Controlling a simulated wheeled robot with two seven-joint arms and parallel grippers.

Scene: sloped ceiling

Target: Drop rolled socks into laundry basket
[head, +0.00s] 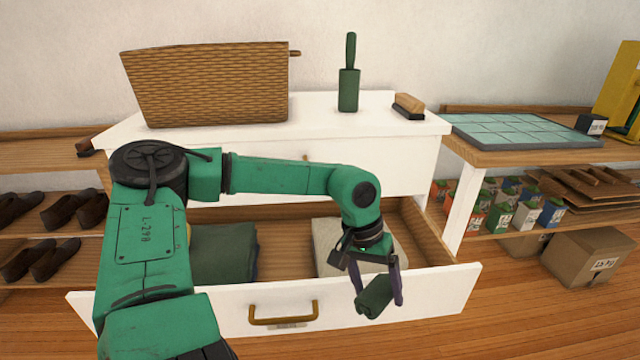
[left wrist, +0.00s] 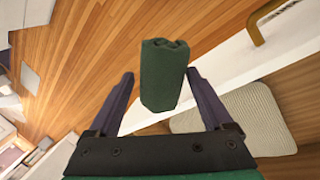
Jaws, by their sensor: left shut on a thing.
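The rolled socks (head: 376,296) are a dark green roll. My left gripper (head: 379,297) is shut on them and holds them over the front panel of the open drawer. In the left wrist view the rolled socks (left wrist: 164,76) show between the purple fingers of the left gripper (left wrist: 166,82). The brown woven laundry basket (head: 210,85) stands on the white dresser top at the back left, well away from the socks. Its inside is hidden from this angle. My right gripper is in neither view.
The open drawer (head: 390,300) holds folded dark green cloth (head: 222,255) and a pale folded cloth (head: 330,245). Shelves with shoes and boxes flank the dresser.

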